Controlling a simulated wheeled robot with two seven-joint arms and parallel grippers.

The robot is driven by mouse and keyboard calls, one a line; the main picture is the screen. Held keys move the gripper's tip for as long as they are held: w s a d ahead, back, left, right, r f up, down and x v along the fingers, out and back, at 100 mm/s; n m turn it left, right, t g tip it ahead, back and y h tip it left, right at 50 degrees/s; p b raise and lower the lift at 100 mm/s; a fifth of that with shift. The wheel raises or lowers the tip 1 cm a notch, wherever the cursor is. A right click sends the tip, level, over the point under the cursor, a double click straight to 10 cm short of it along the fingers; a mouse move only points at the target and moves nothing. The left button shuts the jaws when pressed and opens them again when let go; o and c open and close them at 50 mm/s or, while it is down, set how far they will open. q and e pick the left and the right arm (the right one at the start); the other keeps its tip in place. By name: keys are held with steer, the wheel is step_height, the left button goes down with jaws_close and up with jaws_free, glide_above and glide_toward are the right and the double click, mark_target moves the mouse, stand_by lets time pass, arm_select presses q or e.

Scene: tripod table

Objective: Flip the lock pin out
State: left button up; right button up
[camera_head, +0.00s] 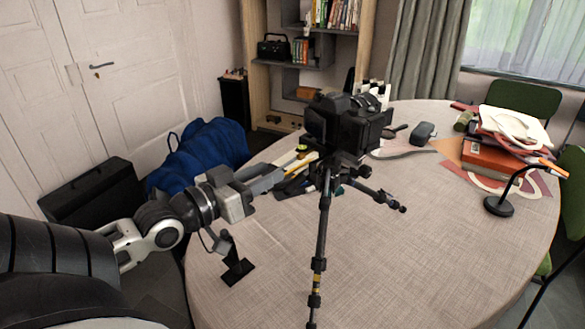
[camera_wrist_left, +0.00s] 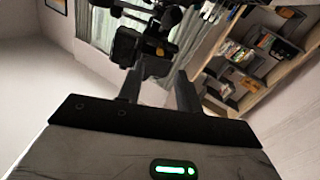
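A black camera (camera_head: 345,123) sits on top of a black tripod (camera_head: 322,220), which stands on the round table. The camera and tripod head also show in the left wrist view (camera_wrist_left: 138,46), beyond the fingers. My left gripper (camera_head: 277,172) is to the left of the tripod head, pointing at it. In the left wrist view its two fingers (camera_wrist_left: 158,88) are spread apart with nothing seen between them, and they look short of the tripod head. The lock pin is too small or hidden to make out. My right gripper is not in view.
The table (camera_head: 400,255) is clear at front right. Tools (camera_head: 298,182) lie behind my left gripper. A small black stand (camera_head: 236,265) is below my left wrist. A stack of books (camera_head: 495,155) and a desk lamp (camera_head: 500,205) are at right.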

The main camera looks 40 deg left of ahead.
mark_target(299, 158)
arm_select(q)
steer(key=shift+w+d, duration=0.15)
steer(key=shift+w, duration=1.75)
steer(key=shift+w+d, duration=0.15)
steer(key=shift+w, duration=1.75)
